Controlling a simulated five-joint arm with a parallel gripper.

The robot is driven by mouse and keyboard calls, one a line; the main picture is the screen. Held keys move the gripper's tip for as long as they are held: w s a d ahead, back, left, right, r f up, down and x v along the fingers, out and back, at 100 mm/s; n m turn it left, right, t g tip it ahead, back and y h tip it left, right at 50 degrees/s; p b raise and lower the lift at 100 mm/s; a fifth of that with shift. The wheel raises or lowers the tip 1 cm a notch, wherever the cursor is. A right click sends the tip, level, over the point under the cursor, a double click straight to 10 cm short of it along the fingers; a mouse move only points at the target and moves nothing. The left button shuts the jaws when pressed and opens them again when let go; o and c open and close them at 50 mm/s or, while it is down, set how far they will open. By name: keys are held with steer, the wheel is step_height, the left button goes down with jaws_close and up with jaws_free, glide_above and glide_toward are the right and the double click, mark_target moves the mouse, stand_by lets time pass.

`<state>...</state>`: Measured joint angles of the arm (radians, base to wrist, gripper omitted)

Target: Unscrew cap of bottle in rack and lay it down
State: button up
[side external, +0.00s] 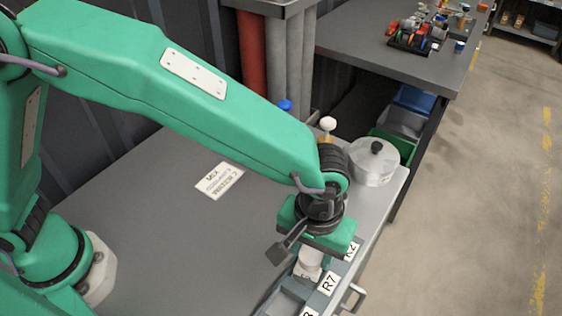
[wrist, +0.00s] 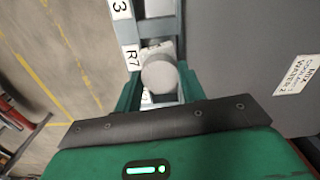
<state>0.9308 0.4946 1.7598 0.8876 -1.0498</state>
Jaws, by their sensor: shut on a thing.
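A white bottle (side external: 309,266) stands in the grey-blue rack (side external: 292,285) near the table's front edge, by the label R7. My gripper (side external: 313,254) points down over the bottle and hides its top in the side view. In the wrist view, my gripper's two green fingers (wrist: 160,84) are shut on a round pale cap (wrist: 160,74), one finger on each side. The rack also shows in the wrist view (wrist: 153,28). Most of the bottle is hidden below the cap, and I cannot tell whether the cap is still threaded on.
A lidded metal pot (side external: 374,166) stands at the table's right end. A white-topped item (side external: 328,124) and a blue-topped item (side external: 285,105) stand behind my arm. A printed card (side external: 219,181) lies on the grey tabletop, with clear room around it (side external: 150,220).

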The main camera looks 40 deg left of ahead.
steer(key=shift+r, duration=1.15)
steer(key=shift+r, duration=1.95)
steer(key=shift+a, duration=0.1)
steer(key=s+a+f+n, duration=0.1)
steer(key=s+a+f, duration=0.1)
steer(key=a, duration=0.4)
steer(key=s+a+f+n, duration=0.2)
steer(key=s+a+f, duration=0.1)
steer(key=a, duration=0.3)
steer(key=shift+s+a+f, duration=0.2)
steer(key=shift+s+f, duration=0.15)
steer(key=shift+s, duration=0.15)
steer(key=shift+f, duration=0.1)
glide_above(238, 267)
steer(key=shift+f, duration=2.15)
steer(key=shift+f, duration=0.1)
steer(key=shift+f, duration=1.7)
